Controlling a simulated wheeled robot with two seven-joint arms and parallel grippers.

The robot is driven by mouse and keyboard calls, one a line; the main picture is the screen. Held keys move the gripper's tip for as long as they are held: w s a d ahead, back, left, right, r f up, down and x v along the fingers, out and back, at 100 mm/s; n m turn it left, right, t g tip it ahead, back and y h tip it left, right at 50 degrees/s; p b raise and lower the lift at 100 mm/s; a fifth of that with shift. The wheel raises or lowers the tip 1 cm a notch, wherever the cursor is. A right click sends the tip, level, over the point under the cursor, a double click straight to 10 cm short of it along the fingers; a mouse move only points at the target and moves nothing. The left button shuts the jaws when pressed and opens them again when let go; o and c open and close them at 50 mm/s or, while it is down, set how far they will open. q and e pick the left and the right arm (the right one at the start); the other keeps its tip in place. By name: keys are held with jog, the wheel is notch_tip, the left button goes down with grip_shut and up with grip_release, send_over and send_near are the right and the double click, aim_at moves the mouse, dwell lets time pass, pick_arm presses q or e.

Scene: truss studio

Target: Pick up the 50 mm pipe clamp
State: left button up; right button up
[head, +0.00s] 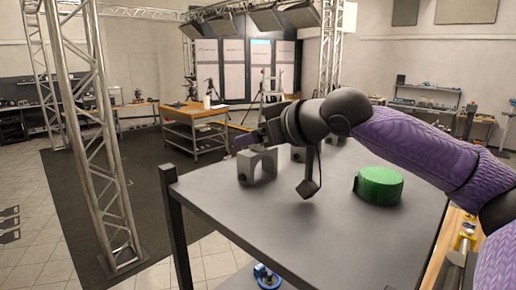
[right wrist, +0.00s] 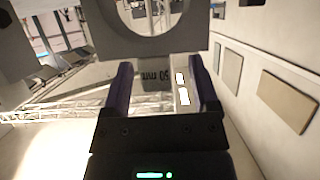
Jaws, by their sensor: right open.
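An upside-down "50 mm" marking (right wrist: 157,77) shows between the fingers. I cannot tell whether either finger touches the clamp. My left gripper is out of view.
A green round object (head: 380,186) is on the table at the right. The table's front is clear. A truss column (head: 100,150) and a wooden workbench (head: 195,125) stand beyond.

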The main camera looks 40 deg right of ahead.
jog(key=shift+w+d, duration=0.1)
jog(key=c, duration=0.4)
grip_shut()
